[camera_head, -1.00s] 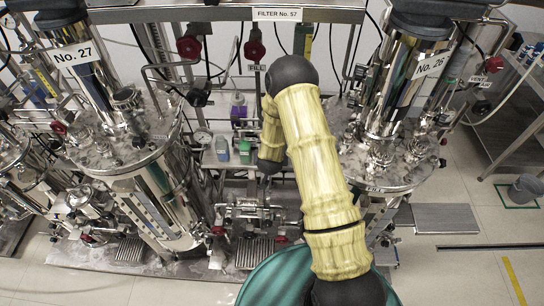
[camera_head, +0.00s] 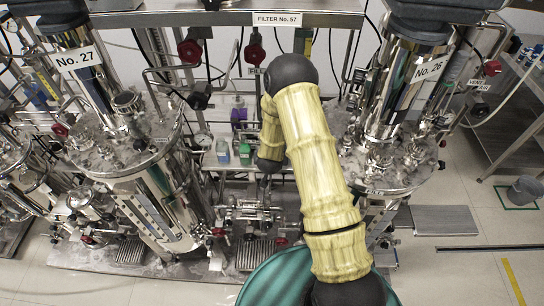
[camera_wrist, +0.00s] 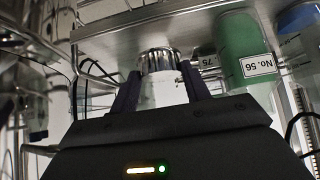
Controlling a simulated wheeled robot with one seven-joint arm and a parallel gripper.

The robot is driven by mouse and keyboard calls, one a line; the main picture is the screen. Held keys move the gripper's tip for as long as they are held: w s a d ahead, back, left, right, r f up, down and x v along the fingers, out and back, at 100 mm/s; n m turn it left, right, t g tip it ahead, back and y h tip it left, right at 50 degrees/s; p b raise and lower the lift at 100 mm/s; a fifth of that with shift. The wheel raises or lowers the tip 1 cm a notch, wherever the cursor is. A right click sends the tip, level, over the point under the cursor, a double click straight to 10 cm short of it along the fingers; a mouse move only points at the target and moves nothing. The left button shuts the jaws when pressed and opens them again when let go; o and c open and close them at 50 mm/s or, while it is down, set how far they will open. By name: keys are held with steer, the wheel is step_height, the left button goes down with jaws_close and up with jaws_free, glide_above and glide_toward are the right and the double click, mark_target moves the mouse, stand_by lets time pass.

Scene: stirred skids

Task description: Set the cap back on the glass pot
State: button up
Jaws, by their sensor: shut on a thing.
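In the wrist view, my gripper (camera_wrist: 159,82) is shut on a pale piece with a ribbed silvery end (camera_wrist: 157,60), which looks like the cap. The piece sits between both dark fingers, at their tips. A clear glass vessel (camera_wrist: 35,95) stands at the left of this view, apart from the gripper; I cannot tell whether it is the glass pot. In the head view my gripper is hidden or too small to make out behind my yellow arm, near the shelf between the two steel tanks.
A green container (camera_wrist: 240,50) labelled No. 56 and a blue one (camera_wrist: 300,15) are close on the right. Metal rails and a plate crowd the gripper. Steel tanks No. 27 (camera_head: 150,195) and No. 26 (camera_head: 385,165) flank the shelf.

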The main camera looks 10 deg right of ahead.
steer(key=shift+r+p, duration=0.3)
steer(key=shift+r, duration=0.5)
stand_by(0.7)
